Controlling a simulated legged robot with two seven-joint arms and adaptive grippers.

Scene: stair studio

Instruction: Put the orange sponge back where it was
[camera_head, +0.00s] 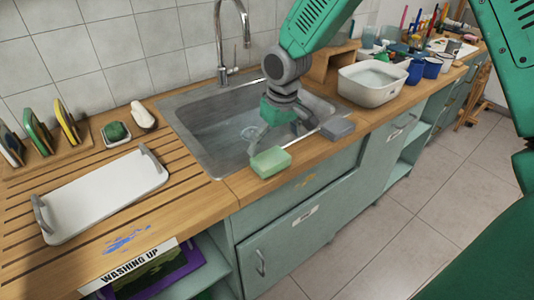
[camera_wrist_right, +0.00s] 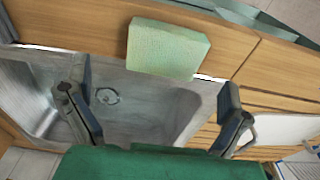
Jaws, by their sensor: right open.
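I see no plainly orange sponge in either view. A pale green sponge (camera_head: 270,162) lies on the wooden counter at the sink's front edge. It also shows in the right wrist view (camera_wrist_right: 168,48), beyond the fingertips. My right gripper (camera_head: 284,137) is open and empty over the front of the sink. One finger is close behind the green sponge; whether they touch is unclear. The spread fingers also show in the right wrist view (camera_wrist_right: 155,95). A grey sponge-like block (camera_head: 337,128) lies on the sink's front edge to the right. My left gripper is not in view.
The sink (camera_head: 200,120) has a tall tap (camera_head: 222,75). On the left are a white tray (camera_head: 105,198), a dark green scrubber in a dish (camera_head: 116,132) and a rack with upright pieces (camera_head: 66,122). A white basin (camera_head: 372,85) stands right of the sink.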

